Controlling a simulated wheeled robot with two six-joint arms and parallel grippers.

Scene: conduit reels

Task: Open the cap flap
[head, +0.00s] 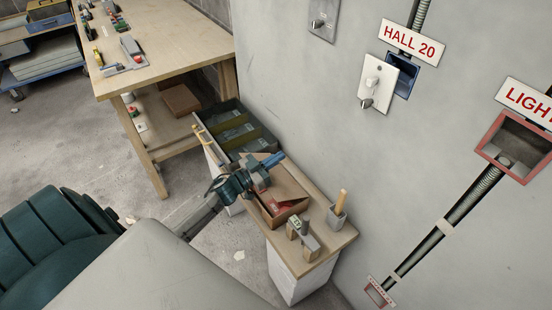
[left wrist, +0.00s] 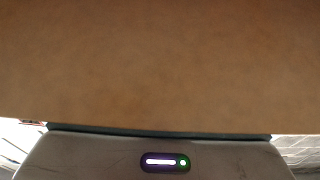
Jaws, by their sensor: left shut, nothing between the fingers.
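A brown cardboard carton (head: 294,208) stands on the narrow wooden-topped bench by the wall, with something red inside. A tan panel behind my left gripper may be its flap; the arm hides part of it, so I cannot tell its exact angle. My left gripper (head: 273,159) is shut and empty at the carton's far end. I cannot tell whether it touches the cardboard. In the left wrist view a plain brown surface (left wrist: 160,65), likely cardboard, fills most of the picture and hides the fingertips. My right gripper is not in view.
Dark bins (head: 236,133) stand beyond the carton. A grey cup with a wooden handle (head: 338,212) and a small grey tool (head: 309,243) stand nearer. The wall carries a HALL 20 sign (head: 410,43) and conduit (head: 440,229). A wooden workbench (head: 165,50) stands behind.

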